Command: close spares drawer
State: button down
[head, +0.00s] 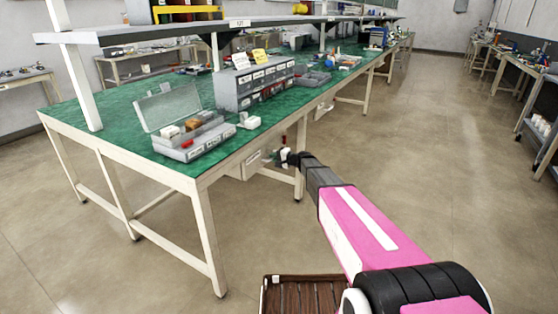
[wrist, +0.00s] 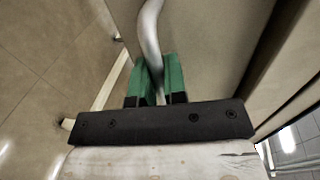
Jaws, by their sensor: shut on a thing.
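The spares drawer (head: 246,166) is a pale beige box front with a small label, hanging under the near right edge of the green-topped workbench (head: 130,105). My gripper (head: 284,158) is at the end of my arm beside this drawer, small and partly hidden by the arm. In the wrist view my gripper (wrist: 160,82) has its green fingers shut on a curved grey metal handle (wrist: 150,35). A flat beige panel (wrist: 215,45), apparently the drawer front, lies behind the handle. I cannot tell how far the drawer stands out.
On the bench stand an open clear-lidded case (head: 190,135), a grey small-parts cabinet (head: 250,85) and several small parts. A brown slatted surface (head: 305,292) shows at the bottom. The bench legs (head: 210,240) border the space. The floor (head: 440,140) to the right is clear.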

jog(key=shift+w+a, duration=0.2)
jog(key=c, duration=1.2)
grip_release()
jog(key=shift+a, duration=0.1)
jog(key=v, duration=1)
jog(key=shift+s+d, duration=0.15)
jog(key=shift+d, duration=0.2)
jog(key=shift+r, duration=0.1)
